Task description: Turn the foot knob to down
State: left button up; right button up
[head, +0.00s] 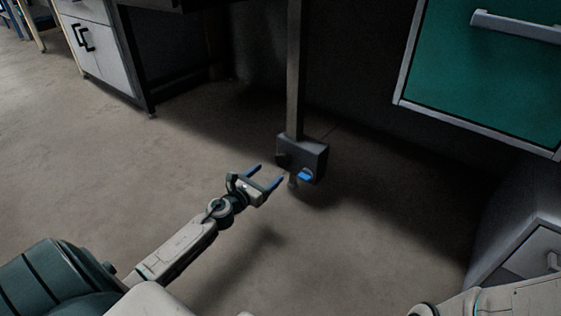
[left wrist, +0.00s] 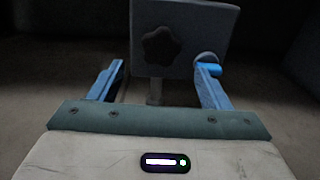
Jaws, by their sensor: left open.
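The foot knob is a dark star-shaped knob (left wrist: 162,47) on the face of a grey box (left wrist: 190,20) in the left wrist view. In the head view the box (head: 313,160) sits at the foot of a grey post, and the knob (head: 283,160) shows as a dark bump on its left face. My left gripper (head: 267,175) is open, with its blue fingers pointing toward the box. In the left wrist view the gripper (left wrist: 163,72) has nothing between its fingers, and the knob lies between and beyond their tips. My right gripper is out of view.
A blue tab (head: 305,177) sticks out low on the box; it also shows near the right finger in the left wrist view (left wrist: 209,69). A grey post (head: 294,70) rises above. A green panel (head: 490,70) hangs at upper right. The floor at left is clear.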

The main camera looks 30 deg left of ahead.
aim_at(281, 163)
pick_arm(q)
jog(key=w, duration=0.7)
jog(key=shift+w+d+p, duration=0.1)
jog(key=shift+d+p, duration=0.2)
jog(key=shift+p, duration=0.05)
jog(key=c, duration=0.9)
